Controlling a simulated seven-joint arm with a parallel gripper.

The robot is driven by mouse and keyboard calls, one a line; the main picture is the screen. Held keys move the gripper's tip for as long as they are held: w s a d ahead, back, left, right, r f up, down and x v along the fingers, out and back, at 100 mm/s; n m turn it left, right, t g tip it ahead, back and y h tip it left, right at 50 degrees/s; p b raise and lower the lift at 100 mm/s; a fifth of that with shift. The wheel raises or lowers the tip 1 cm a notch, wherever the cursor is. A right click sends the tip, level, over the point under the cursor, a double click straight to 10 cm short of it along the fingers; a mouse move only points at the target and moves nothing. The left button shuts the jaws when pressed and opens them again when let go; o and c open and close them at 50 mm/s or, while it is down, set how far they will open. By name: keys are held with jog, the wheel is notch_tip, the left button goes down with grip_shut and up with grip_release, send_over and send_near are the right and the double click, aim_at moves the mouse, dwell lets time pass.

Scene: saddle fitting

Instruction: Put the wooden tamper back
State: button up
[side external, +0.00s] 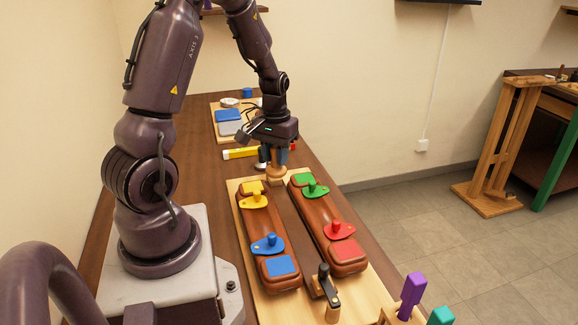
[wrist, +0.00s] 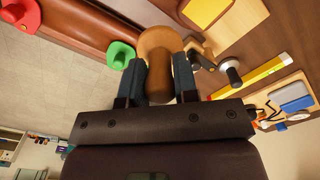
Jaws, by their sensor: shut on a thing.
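The wooden tamper (side external: 277,174) is a turned light-brown piece with a wide round end. My gripper (side external: 273,155) is shut on it and holds it roughly upright at the far end of the light wooden board (side external: 240,225). In the wrist view, the tamper (wrist: 157,44) stands between the two dark fingers of my gripper (wrist: 165,72), its round end pointing away from the palm. I cannot tell whether its lower end touches the board or hangs just above it.
Two brown leather-like bars carry yellow (side external: 254,198), blue (side external: 268,245), green (side external: 315,188) and red (side external: 341,230) pieces. Beyond the board lie a yellow level (side external: 238,153) and a tray with a blue block (side external: 228,115).

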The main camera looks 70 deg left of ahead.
jog(key=w+a+r+n, duration=0.1)
jog(key=w+a+n, duration=0.2)
jog(key=a, duration=0.9)
jog(key=shift+w+a+f, duration=1.3)
jog(key=shift+a+f, duration=0.3)
jog(key=shift+a, duration=0.15)
jog(key=shift+w+a+f, duration=1.35)
jog(key=shift+a+f, duration=0.2)
jog(key=shift+a, duration=0.2)
jog(key=shift+w+a+f, duration=1.3)
jog(key=shift+a+f, duration=0.3)
jog(key=shift+a, duration=0.15)
jog(key=shift+w+a+f, duration=0.1)
jog(key=shift+f, duration=1.55)
jog(key=shift+f, duration=0.15)
jog(key=o, duration=0.8)
